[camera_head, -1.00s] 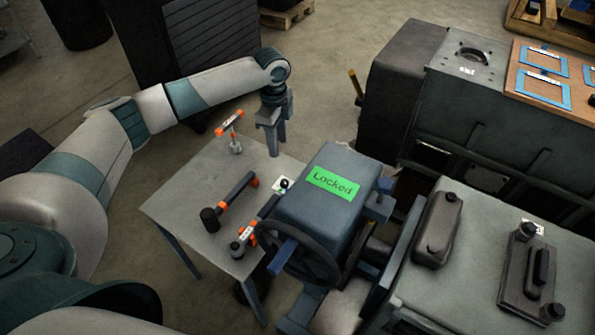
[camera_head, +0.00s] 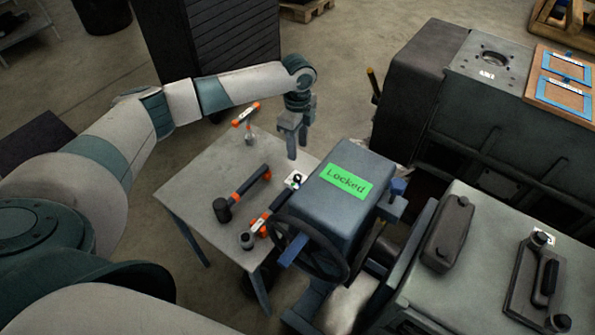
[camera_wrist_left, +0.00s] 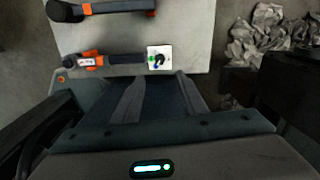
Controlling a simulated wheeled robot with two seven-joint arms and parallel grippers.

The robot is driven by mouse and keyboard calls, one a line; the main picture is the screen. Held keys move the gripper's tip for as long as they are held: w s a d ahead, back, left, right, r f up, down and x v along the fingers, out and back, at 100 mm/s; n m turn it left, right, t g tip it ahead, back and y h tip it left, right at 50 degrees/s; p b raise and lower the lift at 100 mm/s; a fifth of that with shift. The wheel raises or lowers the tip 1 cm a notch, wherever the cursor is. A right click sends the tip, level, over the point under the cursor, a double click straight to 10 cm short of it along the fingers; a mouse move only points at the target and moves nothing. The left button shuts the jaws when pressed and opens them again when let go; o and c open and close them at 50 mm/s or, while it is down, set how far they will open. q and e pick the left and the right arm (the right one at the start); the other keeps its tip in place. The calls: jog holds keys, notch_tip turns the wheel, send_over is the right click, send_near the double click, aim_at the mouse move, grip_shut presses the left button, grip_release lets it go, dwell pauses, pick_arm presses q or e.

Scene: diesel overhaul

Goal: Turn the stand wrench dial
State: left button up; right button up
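A small white plate with a dark dial (camera_head: 296,180) lies at the table's right edge, by the end of an orange-and-black wrench (camera_head: 267,212). In the left wrist view the dial (camera_wrist_left: 159,59) shows a black knob with green and blue marks, just beyond my fingers. My left gripper (camera_head: 300,134) points down above the table's far right corner, behind the dial in the head view. Its fingers look apart, with nothing between them. It is not touching the dial. My right gripper is out of view.
A blue stand with a green "Locked" label (camera_head: 347,181) and a handwheel (camera_head: 312,250) stands right of the table (camera_head: 190,185). A hammer (camera_head: 242,191) and a T-handled tool (camera_head: 247,120) lie on the table. A large dark engine block (camera_head: 470,120) is at the right.

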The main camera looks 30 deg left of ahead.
aim_at(297, 176)
pick_arm(q)
notch_tip(297, 176, down, 13)
jog(key=shift+f+p, duration=0.1)
jog(key=shift+p, duration=1.1)
grip_shut()
